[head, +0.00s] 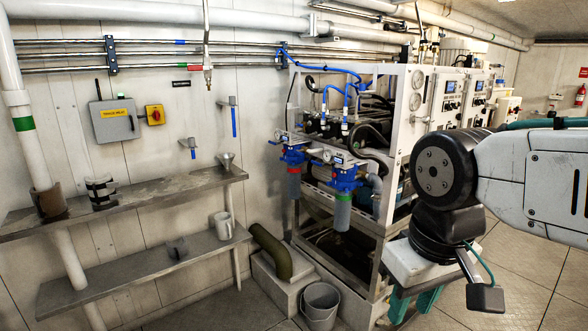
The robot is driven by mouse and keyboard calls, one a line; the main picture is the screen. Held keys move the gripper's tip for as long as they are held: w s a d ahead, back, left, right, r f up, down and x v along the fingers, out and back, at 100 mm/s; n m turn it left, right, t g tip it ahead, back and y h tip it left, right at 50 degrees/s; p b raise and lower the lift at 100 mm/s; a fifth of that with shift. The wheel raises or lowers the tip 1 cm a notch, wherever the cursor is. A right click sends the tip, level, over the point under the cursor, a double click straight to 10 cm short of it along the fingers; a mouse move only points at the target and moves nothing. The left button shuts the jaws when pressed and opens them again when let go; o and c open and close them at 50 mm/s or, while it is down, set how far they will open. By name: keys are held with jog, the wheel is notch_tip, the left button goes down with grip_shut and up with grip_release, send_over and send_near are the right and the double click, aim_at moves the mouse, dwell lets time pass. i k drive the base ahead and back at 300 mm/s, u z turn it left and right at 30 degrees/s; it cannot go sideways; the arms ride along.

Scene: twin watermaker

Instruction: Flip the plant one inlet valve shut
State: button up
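The watermaker rack (398,115) stands right of centre, with two blue filter housings (343,178) on its front left. Small blue-handled fittings (318,153) sit at the top of the housings. Two wall valves with hanging blue levers are left of the rack, an upper one (234,121) and a lower one (193,152). I cannot tell which valve is the plant one inlet; no label is readable. My gripper (412,312) points down at lower right, in front of the rack and away from all these valves. Its teal fingers look apart, with nothing visible between them.
Two grey shelves (150,193) run along the left wall, holding a mug (224,225) and small fittings. A grey box (114,121) hangs on the wall. Floor at right is clear.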

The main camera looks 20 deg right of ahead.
aim_at(354, 176)
jog(key=z, duration=0.45)
jog(key=i, duration=0.95)
jog(key=u, duration=0.4)
